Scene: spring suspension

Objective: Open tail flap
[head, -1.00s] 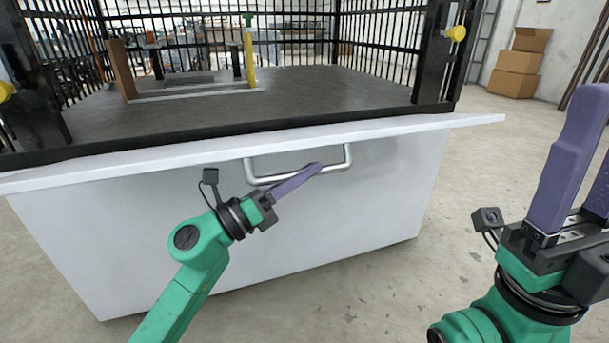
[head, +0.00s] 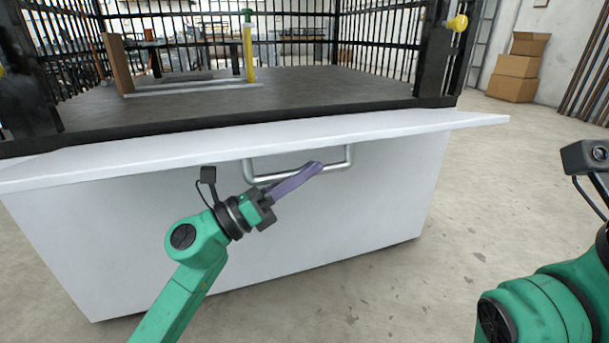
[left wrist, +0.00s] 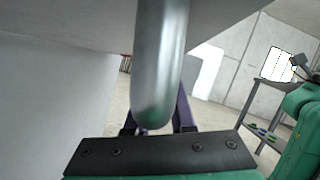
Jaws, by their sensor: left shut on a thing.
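The tail flap (head: 440,122) is a white slab that juts out flat from the black floor edge of the cage, above the white box front. A grey metal handle (head: 349,156) hangs below its front edge. My left gripper (head: 308,172) has its purple fingers at the handle's crossbar and is shut on it. In the left wrist view the handle (left wrist: 160,65) comes down from the white underside, between the purple fingers, which it partly hides. My right arm is at the right edge of the head view; its fingers are out of frame.
The barred cage (head: 280,25) stands behind the flap, with a wooden and yellow frame (head: 190,90) on its floor. Yellow knobs sit on its posts. Cardboard boxes (head: 518,68) stand far right. The floor (head: 480,190) between box and right arm is clear.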

